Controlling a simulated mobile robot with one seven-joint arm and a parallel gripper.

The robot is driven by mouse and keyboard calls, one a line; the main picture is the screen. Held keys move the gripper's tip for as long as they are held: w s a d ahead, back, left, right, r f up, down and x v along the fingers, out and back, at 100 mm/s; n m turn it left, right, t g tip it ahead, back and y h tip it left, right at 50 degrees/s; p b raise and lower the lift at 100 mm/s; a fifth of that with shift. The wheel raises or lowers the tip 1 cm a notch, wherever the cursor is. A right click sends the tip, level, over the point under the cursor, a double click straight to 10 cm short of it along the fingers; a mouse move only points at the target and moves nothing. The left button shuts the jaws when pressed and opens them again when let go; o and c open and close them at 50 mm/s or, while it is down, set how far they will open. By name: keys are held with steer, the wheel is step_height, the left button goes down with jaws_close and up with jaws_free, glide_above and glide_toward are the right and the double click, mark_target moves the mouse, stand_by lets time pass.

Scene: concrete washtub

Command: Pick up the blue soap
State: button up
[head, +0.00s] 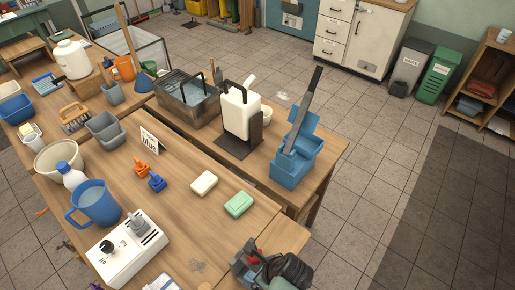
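Two soap-like bars lie on the near wooden table: a cream one (204,183) and a pale green one (238,203) to its right. They are apart, and both lie flat. I see no clearly blue bar. A small white and blue item (160,284) is cut off by the bottom edge; I cannot tell what it is. A small white sign (149,149) with dark lettering stands behind the bars. I cannot make out my gripper in this view.
A blue jug (94,204), a white device with knobs (127,247) and small orange (140,167) and blue (157,183) pieces stand left of the bars. Behind are a white canister (239,112) and a blue container (291,168). Dark equipment (287,270) sits front right.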

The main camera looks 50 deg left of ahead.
steer(key=shift+f, duration=0.1)
steer(key=c, duration=1.1)
